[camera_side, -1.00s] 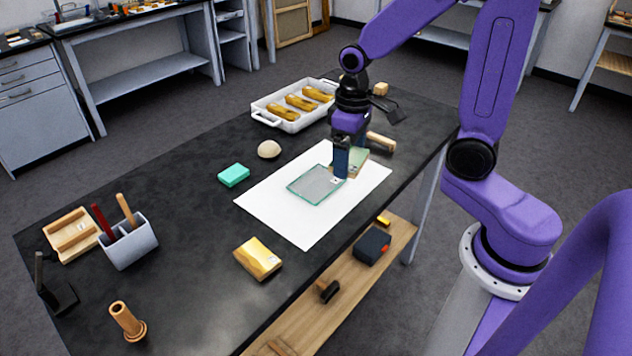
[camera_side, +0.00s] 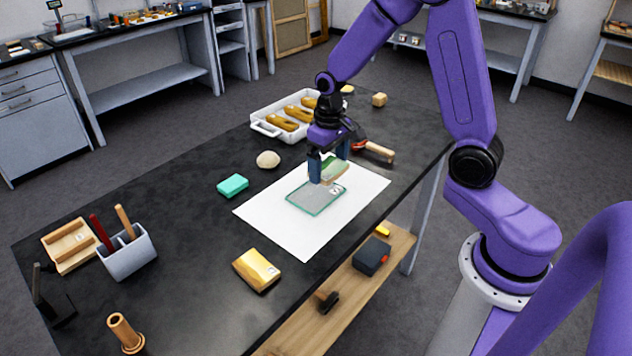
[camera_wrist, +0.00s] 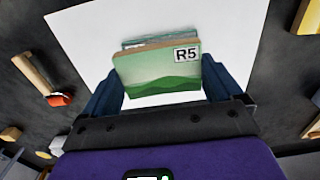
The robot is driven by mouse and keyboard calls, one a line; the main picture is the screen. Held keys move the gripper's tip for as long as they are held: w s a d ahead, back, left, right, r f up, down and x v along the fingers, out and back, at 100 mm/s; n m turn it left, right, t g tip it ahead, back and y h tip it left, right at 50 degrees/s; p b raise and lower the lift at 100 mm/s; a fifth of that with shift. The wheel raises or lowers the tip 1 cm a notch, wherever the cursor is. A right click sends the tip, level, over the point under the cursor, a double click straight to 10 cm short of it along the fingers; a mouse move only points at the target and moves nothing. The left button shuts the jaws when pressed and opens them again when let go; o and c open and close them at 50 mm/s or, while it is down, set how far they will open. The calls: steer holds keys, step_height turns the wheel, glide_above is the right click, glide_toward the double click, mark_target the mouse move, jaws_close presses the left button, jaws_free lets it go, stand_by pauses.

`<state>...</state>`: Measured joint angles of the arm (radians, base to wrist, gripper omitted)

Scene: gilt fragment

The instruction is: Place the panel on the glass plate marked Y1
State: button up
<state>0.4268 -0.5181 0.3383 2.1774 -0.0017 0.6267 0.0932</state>
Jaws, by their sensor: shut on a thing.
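The panel is a small board with a green hill picture and a label reading R5; it shows in the wrist view (camera_wrist: 150,75) and in the side view (camera_side: 338,172). My gripper (camera_side: 330,172) is shut on the panel, one blue finger at each side edge. The glass plate (camera_side: 312,200) is a clear greenish rectangle lying on the white sheet. Its small label is too small to read. The panel is over or beside the far right part of the plate; a gap cannot be judged. In the wrist view the panel hides most of the plate (camera_wrist: 147,41).
The white sheet (camera_side: 290,233) lies on the dark table. Around it are a gold block (camera_side: 257,269), a turquoise block (camera_side: 232,186), a beige round lump (camera_side: 268,159), a wooden-handled tool (camera_side: 376,150) and a white tray (camera_side: 263,128) with golden pieces. A tool holder (camera_side: 128,253) stands left.

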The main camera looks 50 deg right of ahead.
glide_above(316, 192)
step_height(316, 192, down, 5)
steer(key=shift+s+r, duration=0.1)
steer(key=shift+r, duration=0.1)
steer(key=shift+f, duration=1.65)
steer(key=shift+f, duration=0.2)
steer(key=o, duration=0.7)
steer(key=shift+r, duration=0.15)
step_height(316, 192, up, 12)
